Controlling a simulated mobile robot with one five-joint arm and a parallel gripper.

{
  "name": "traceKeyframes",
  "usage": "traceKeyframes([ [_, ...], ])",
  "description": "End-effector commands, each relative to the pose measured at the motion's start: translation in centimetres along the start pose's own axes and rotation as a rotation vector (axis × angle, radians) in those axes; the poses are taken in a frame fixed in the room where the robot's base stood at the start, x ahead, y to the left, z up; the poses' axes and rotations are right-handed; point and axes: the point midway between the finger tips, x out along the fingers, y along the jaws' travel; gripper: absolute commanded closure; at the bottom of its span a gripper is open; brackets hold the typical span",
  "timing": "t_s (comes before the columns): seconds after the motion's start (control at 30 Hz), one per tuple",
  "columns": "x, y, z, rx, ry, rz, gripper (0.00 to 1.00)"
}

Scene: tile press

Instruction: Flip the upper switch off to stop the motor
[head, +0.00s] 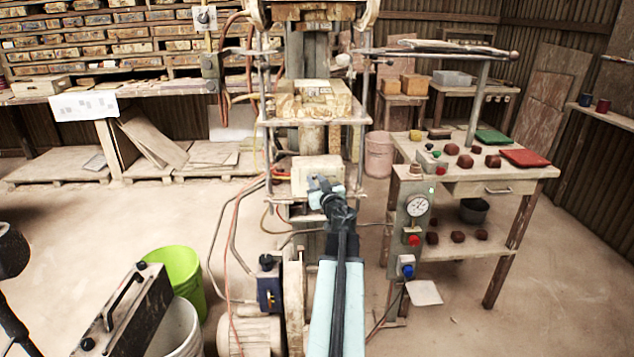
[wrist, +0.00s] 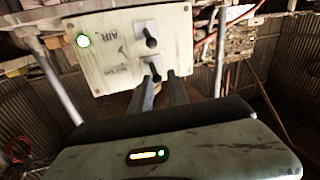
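A pale control panel (wrist: 115,60) fills the upper middle of the wrist view. It carries an upper switch (wrist: 150,38) and a lower switch (wrist: 155,70), both dark levers on light plates with their tips pointing down in the picture. A label beside the upper one seems to read AIR; the lower label is too blurred to read. My gripper (wrist: 161,78) is just below and in front of the panel, its two dark fingers apart with nothing clearly between them. The left fingertip is close to the lower lever; I cannot tell whether they touch. In the head view my gripper (head: 325,190) partly hides the panel.
Metal posts of the press stand on both sides. A side table (head: 510,172) with lumps of clay and a gauge post (head: 413,235) stands to the right. A green bucket (head: 180,268) stands at the lower left.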

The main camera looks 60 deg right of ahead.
Motion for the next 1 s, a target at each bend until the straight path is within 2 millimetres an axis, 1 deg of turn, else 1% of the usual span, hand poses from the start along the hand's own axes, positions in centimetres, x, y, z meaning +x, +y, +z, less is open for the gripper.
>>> traceKeyframes([
  [0.03,-0.1,0.1,0.0,0.000,0.000,0.000,0.98],
  [0.07,-0.1,0.2,0.0,0.000,0.000,0.001,1.00],
  [0.17,-0.1,0.5,0.1,0.000,0.000,0.003,1.00],
  [0.2,-0.9,1.0,0.1,0.000,-0.002,0.016,1.00],
  [0.3,-0.5,1.0,0.2,-0.001,0.003,0.012,1.00],
  [0.47,-0.4,1.0,0.9,-0.008,0.038,0.016,1.00],
  [0.67,-0.4,1.0,2.3,-0.036,0.144,0.028,1.00],
  [0.8,-0.4,0.9,3.1,-0.065,0.245,0.037,1.00],
  [1.0,-0.3,1.0,3.8,-0.103,0.385,0.051,1.00],
])
